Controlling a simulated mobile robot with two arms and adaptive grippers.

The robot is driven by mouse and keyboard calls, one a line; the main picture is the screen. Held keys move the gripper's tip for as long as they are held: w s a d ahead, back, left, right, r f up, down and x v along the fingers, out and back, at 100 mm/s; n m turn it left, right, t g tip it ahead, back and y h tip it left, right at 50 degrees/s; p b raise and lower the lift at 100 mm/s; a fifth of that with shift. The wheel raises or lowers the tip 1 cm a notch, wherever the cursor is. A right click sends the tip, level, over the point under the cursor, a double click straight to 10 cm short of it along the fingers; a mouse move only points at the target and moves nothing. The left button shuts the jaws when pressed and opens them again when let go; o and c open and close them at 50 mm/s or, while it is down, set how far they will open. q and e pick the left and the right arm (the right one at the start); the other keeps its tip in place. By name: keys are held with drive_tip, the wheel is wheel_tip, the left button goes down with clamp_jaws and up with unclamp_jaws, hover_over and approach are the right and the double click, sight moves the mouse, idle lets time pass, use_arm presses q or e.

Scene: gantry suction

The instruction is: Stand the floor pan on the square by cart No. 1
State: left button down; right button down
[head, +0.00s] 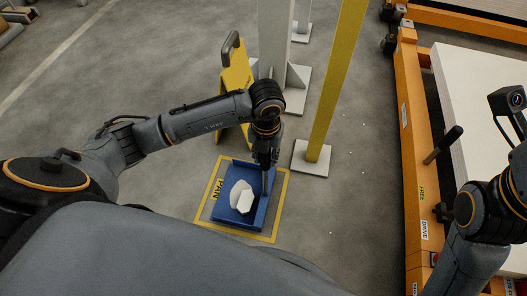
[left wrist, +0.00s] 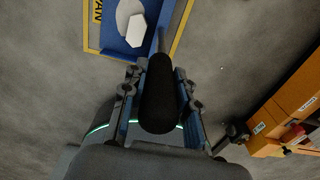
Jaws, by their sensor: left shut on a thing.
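The floor pan (head: 228,217) is blue, with a pale flat piece and a white block in it. In the head view it lies over the yellow-outlined square (head: 284,200) marked PAN, inside most of its outline. Whether it touches the floor I cannot tell. My left gripper (head: 266,160) is above the pan's right side. In the left wrist view it is shut on the pan's upright dark handle (left wrist: 158,95), and part of the pan (left wrist: 112,38) shows beyond. My right arm shows at the right edge, but its gripper is not in view.
A yellow folding floor sign (head: 236,75) stands just behind the square. A yellow post (head: 334,85) and a grey post (head: 274,45) stand nearby on base plates. An orange cart (head: 412,100) with a white slab and a dark lever (head: 443,145) is at right. Floor between is clear.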

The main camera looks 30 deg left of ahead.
use_arm(q)
drive_tip(key=c, duration=1)
unclamp_jaws()
